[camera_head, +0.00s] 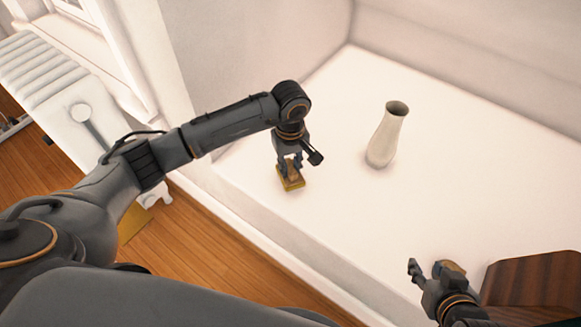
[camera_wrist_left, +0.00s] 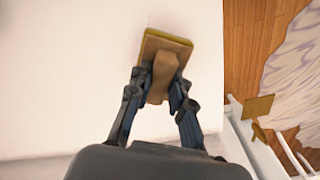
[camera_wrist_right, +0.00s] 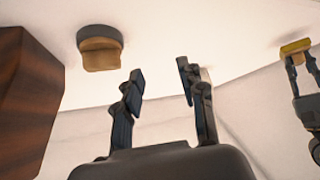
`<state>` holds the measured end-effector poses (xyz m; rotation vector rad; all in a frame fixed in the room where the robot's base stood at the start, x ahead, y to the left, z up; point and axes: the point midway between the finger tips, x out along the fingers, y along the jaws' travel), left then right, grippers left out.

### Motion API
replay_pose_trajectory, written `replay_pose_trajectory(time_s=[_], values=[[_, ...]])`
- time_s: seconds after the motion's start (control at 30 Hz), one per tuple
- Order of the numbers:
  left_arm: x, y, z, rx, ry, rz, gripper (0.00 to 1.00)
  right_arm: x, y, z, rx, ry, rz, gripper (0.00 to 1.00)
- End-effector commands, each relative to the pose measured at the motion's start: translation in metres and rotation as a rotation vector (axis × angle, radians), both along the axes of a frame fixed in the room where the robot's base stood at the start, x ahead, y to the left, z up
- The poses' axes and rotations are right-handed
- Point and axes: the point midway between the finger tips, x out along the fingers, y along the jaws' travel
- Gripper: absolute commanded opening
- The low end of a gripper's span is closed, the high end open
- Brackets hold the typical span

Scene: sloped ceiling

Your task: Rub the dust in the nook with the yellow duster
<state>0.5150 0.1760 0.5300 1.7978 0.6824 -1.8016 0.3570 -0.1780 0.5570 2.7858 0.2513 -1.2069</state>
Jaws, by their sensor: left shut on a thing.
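The yellow duster (camera_head: 291,183) has a flat yellow pad and a wooden handle. My left gripper (camera_head: 289,166) is shut on that handle; the left wrist view shows the duster (camera_wrist_left: 168,40) between the fingers. The pad is at or just above the white nook surface (camera_head: 335,215), near its front left edge; I cannot tell whether it touches. Clear dust marks do not show; there is only faint shading by the duster. My right gripper (camera_wrist_right: 160,75) is open and empty, at the lower right of the head view.
A cream vase (camera_head: 387,137) stands upright right of the duster. A dark round brush with a tan handle (camera_wrist_right: 98,52) and a dark wooden block (camera_head: 530,288) are near my right gripper. A white radiator (camera_head: 60,90) is at left.

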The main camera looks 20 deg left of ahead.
Motion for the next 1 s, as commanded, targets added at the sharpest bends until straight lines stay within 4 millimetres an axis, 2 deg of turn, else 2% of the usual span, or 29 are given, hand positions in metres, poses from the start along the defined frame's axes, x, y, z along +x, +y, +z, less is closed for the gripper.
replay_pose_trajectory(time_s=[1.0], values=[[0.002,0.003,0.03,0.001,-0.001,0.011,0.0,-0.078,-0.025,-0.027,-0.081,0.389,-0.031,0.4]])
